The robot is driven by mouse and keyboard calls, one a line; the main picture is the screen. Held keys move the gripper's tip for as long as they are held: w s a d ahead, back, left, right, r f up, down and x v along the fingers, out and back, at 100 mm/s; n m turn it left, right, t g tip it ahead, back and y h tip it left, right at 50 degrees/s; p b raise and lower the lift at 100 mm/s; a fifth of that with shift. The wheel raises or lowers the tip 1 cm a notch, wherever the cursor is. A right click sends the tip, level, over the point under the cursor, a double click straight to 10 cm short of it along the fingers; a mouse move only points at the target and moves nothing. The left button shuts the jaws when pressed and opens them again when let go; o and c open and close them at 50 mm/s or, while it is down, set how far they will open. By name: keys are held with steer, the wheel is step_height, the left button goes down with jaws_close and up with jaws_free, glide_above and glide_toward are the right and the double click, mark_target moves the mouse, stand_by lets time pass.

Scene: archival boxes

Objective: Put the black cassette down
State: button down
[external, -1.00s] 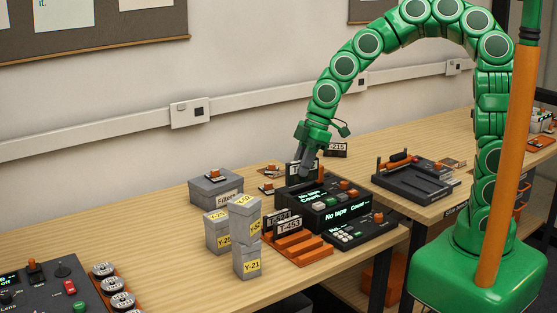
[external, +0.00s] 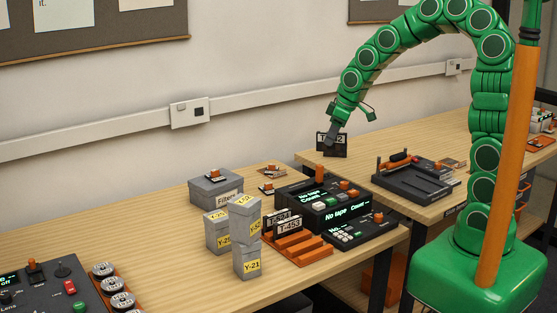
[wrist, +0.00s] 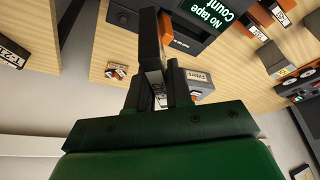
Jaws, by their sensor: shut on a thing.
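The black cassette (external: 341,149) hangs upright in my gripper (external: 331,141). Its white label is partly covered by the fingers, so only a T and a 2 read clearly. It appears over the gap side of the right-hand table, behind and left of the dark tray; its height above the wood is hard to tell. In the wrist view, the cassette (wrist: 150,38) shows edge-on as a dark slab between the fingers. The tape deck (external: 322,205) reads "No tape". The orange rack (external: 300,246) holds black cassettes, one labelled T-453 (external: 288,226).
Grey boxes (external: 247,262) marked Y-21 and others are stacked left of the rack. A grey Filters box (external: 215,188) stands behind them. A dark tray (external: 412,180) with an orange-handled item sits on the right table.

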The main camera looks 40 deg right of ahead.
steer(key=w+d+m+t+h, duration=0.2)
steer(key=d+m, duration=0.6)
steer(key=d, duration=1.6)
steer(key=shift+g+h, duration=0.3)
steer(key=shift+g, duration=0.1)
steer(key=f, duration=0.4)
steer(key=shift+s+f, duration=0.2)
steer(key=shift+s, duration=0.1)
steer(key=shift+f, duration=0.25)
steer(key=w+d+f, duration=0.2)
steer(key=w+f, duration=0.2)
steer(key=w, duration=0.5)
glide_toward(352, 167)
steer(key=shift+w+a, duration=0.15)
steer(key=shift+w, duration=0.35)
steer(key=shift+w+f, duration=0.25)
steer(key=shift+f, duration=1.6)
steer(key=shift+f, duration=0.1)
